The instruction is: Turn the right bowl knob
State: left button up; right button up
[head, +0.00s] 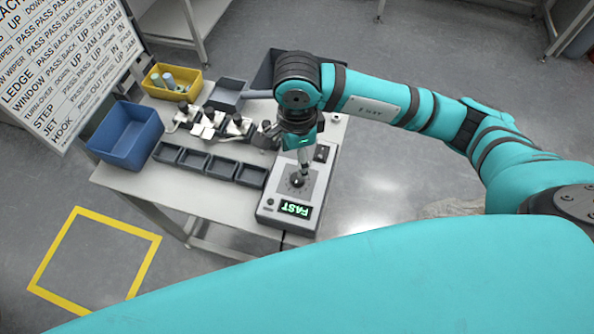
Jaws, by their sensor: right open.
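A grey control box (267,207) stands at the right front of the table. It has a dark round knob (297,181) on its top face and a small display (296,209) with green letters reading FAST, upside down in the picture. My right gripper (303,169) points down at the knob from above and is open. Its fingertips are at or just over the knob; I cannot tell whether they touch it. The gripper hides part of the knob and its dial. My left gripper is not in view.
Dark grey trays (194,162) line the table left of the control box. Several small mechanisms (208,122) stand behind them. A blue bin (125,137) and a yellow bin (156,88) are at the left. A lettered board (60,70) stands far left.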

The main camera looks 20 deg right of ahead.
aim_at(297, 178)
notch_tip(297, 178, down, 9)
jog(key=shift+f+p, duration=0.1)
jog(key=shift+p, duration=0.65)
jog(key=c, duration=1.1)
jog(key=shift+f+n+b, duration=0.1)
jog(key=shift+n+b, duration=0.3)
jog(key=shift+b, duration=0.4)
jog(key=shift+c, duration=0.2)
jog(key=n+b, duration=1)
jog(key=b, duration=0.7)
jog(key=shift+f, duration=0.1)
jog(key=shift+s+r+n+b, duration=0.1)
jog(key=shift+r+n+b, duration=0.15)
jog(key=shift+n+b, duration=0.5)
jog(key=o, duration=1.1)
